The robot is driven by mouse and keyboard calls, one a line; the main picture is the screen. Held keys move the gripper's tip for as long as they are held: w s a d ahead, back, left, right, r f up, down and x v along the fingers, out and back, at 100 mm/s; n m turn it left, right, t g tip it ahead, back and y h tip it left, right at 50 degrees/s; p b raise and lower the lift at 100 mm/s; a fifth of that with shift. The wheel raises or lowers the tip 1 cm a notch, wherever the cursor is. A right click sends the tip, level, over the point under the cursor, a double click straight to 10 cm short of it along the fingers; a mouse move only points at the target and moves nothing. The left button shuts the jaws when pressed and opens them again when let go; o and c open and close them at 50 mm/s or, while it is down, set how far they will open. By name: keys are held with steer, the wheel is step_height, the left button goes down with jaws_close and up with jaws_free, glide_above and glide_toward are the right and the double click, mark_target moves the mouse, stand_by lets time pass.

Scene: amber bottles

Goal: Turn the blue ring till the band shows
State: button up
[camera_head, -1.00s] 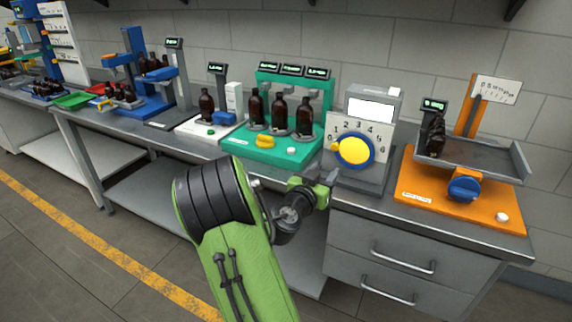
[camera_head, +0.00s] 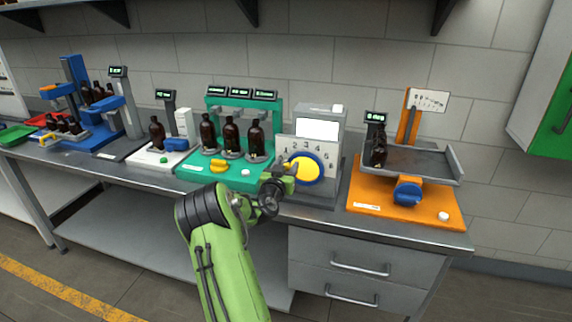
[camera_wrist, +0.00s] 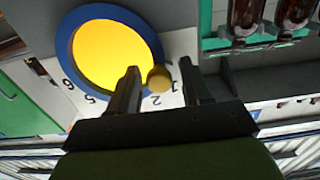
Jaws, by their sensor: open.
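The blue ring (camera_head: 323,172) surrounds a yellow disc (camera_head: 306,168) on the numbered face of a grey unit. The blue ring also shows in the wrist view (camera_wrist: 65,45), around the yellow disc (camera_wrist: 110,55). A small yellow knob (camera_wrist: 159,78) sticks out at the ring's edge, by the numbers 1 and 2. My gripper (camera_head: 289,166) is at the left side of the ring. In the wrist view my gripper (camera_wrist: 157,78) is open, with one finger on each side of the knob. I cannot tell whether either finger touches it. I see no distinct band.
A green station (camera_head: 265,175) with several amber bottles stands just left. An orange station (camera_head: 375,205) with a grey tray and blue knob stands right. A white window (camera_head: 318,128) sits above the dial. The bench edge and drawers (camera_head: 340,255) are below.

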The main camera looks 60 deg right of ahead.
steer(key=shift+c, duration=0.3)
jaws_close()
steer(key=m+b, duration=0.1)
steer(key=b, duration=0.2)
steer(key=shift+d, duration=0.1)
steer(key=b, duration=0.1)
steer(key=m+b, duration=0.1)
steer(key=b, duration=0.1)
steer(key=shift+s+r, duration=0.25)
steer(key=m+b, duration=0.1)
steer(key=b, duration=0.1)
steer(key=r+m+b, duration=0.1)
steer(key=b, duration=0.1)
steer(key=shift+s+d, duration=0.1)
steer(key=shift+s, duration=0.15)
steer(key=shift+s+r+m, duration=0.1)
steer(key=shift+r+m, duration=0.35)
steer(key=shift+m, duration=0.05)
